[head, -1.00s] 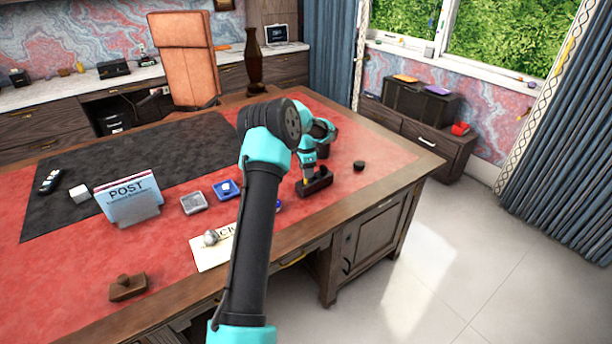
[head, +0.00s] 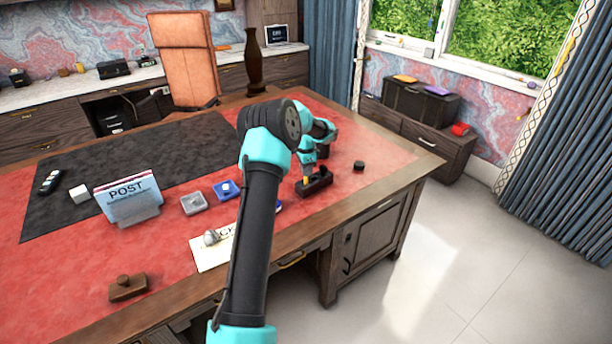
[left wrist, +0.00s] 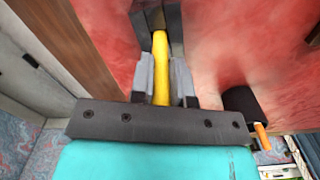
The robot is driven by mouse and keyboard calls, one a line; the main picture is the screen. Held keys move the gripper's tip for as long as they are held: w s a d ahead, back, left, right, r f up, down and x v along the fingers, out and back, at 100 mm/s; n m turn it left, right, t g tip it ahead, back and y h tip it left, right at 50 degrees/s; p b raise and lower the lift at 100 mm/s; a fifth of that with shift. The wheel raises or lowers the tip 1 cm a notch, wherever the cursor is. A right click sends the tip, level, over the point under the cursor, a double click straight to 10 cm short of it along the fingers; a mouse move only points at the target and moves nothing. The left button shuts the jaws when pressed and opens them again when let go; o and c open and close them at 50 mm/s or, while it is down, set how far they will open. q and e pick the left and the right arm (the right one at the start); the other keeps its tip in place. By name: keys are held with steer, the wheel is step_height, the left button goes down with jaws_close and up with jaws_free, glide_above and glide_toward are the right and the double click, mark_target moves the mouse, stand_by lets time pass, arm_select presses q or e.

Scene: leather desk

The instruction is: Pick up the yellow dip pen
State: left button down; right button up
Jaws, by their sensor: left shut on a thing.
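The yellow dip pen (left wrist: 161,68) stands between the two fingers of my left gripper (left wrist: 163,80) in the left wrist view, with a grey finger on each side of it. The gripper is shut on the pen. In the head view the left gripper (head: 308,169) is over a dark pen stand (head: 319,187) near the desk's right end. A small yellow part of the pen (head: 307,180) shows below the fingers, at the stand. I cannot tell whether the pen's lower end is clear of the stand. My right gripper is not in view.
A small black round object (head: 359,165) lies right of the stand. The desk's front edge (head: 330,235) is close to the stand.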

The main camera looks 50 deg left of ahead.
arm_select(q)
step_height(320, 180, up, 10)
stand_by(0.7)
stand_by(0.4)
